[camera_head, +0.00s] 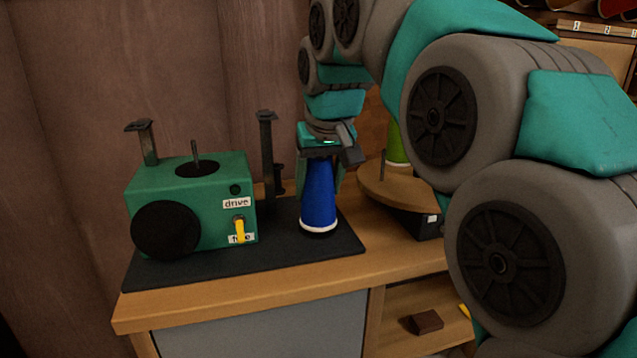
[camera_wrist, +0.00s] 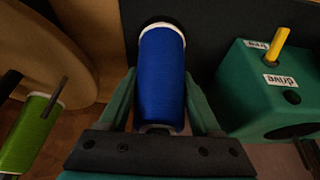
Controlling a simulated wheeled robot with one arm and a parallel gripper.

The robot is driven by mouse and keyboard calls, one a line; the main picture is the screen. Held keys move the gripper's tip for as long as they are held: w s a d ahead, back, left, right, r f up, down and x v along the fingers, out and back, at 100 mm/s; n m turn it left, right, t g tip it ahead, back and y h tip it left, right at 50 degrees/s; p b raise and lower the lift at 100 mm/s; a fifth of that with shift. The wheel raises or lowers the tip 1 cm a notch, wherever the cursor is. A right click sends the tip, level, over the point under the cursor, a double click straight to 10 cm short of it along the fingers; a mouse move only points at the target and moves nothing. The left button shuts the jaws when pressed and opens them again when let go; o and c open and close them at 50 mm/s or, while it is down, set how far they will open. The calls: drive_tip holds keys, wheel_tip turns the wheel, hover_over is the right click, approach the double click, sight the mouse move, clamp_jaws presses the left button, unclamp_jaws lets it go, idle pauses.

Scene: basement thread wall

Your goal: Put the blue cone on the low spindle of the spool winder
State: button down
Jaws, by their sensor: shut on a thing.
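The blue cone (camera_head: 319,195) is upright, its white-rimmed base low over the right part of the black mat (camera_head: 200,270). My gripper (camera_head: 321,165) is shut on its upper part from above. In the wrist view the blue cone (camera_wrist: 162,80) lies between the two fingers (camera_wrist: 165,112). A dark ring shows under its base; I cannot tell whether the cone rests on it or hangs just above. The green spool winder (camera_head: 190,210) stands left of the cone, with a thin spindle (camera_head: 195,152) on top. No lower spindle is clearly visible; the cone may hide it.
A dark post (camera_head: 266,140) rises behind, between winder and cone; another post (camera_head: 148,145) stands at the winder's back left. A yellow lever (camera_head: 239,228) is on the winder's front. To the right, a round wooden platform (camera_head: 378,194) bears a green cone (camera_head: 396,147) and a thin rod (camera_head: 382,166).

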drive_tip(key=shift+f, duration=0.25)
unclamp_jaws()
drive_tip(key=shift+r, duration=0.1)
